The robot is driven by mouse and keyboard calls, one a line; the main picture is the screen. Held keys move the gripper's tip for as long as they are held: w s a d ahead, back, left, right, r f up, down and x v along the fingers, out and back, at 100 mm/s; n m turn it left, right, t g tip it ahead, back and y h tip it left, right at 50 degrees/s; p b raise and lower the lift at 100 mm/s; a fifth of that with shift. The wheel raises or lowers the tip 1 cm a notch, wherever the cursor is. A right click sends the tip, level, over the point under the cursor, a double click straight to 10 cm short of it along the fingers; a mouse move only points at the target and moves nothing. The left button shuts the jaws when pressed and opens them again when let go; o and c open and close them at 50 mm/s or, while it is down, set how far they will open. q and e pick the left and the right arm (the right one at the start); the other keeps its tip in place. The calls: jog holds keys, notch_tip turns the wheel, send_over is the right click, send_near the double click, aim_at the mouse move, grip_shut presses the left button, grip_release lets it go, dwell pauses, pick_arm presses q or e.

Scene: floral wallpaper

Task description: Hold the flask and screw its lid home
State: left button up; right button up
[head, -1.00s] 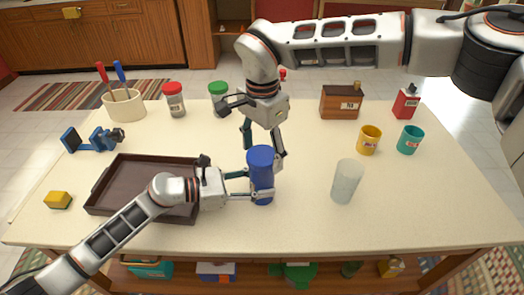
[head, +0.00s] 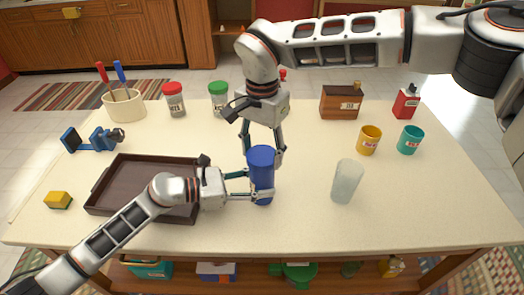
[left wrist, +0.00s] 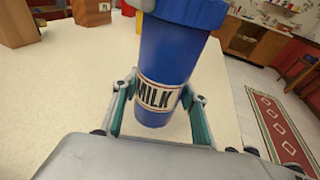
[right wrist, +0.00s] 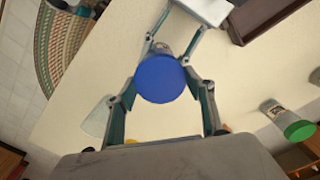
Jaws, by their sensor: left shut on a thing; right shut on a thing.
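The blue flask (head: 263,185) stands upright near the front middle of the table; in the left wrist view its body (left wrist: 168,55) bears a MILK label. Its blue lid (head: 261,154) sits on top, and the right wrist view shows the round lid (right wrist: 160,79) from above. My left gripper (head: 260,190) is shut on the flask's lower body from the left. My right gripper (head: 265,157) comes from above, pointing down, and is shut on the lid with a finger on each side. Whether any gap lies under the lid cannot be told.
A dark tray (head: 110,205) lies left, under my left arm. A frosted glass (head: 346,182) stands right of the flask, with yellow (head: 369,140) and teal (head: 409,140) mugs beyond. Red-lidded (head: 174,100) and green-lidded (head: 218,97) jars stand behind. The front right is clear.

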jog(key=m, duration=0.6)
jog(key=shift+m, duration=0.4)
jog(key=m, duration=0.5)
jog(key=shift+m, duration=0.4)
jog(key=o, duration=0.9)
jog(key=shift+c, duration=0.2)
jog(key=n, duration=1.2)
jog(key=shift+n, duration=0.4)
jog(key=shift+c, duration=0.4)
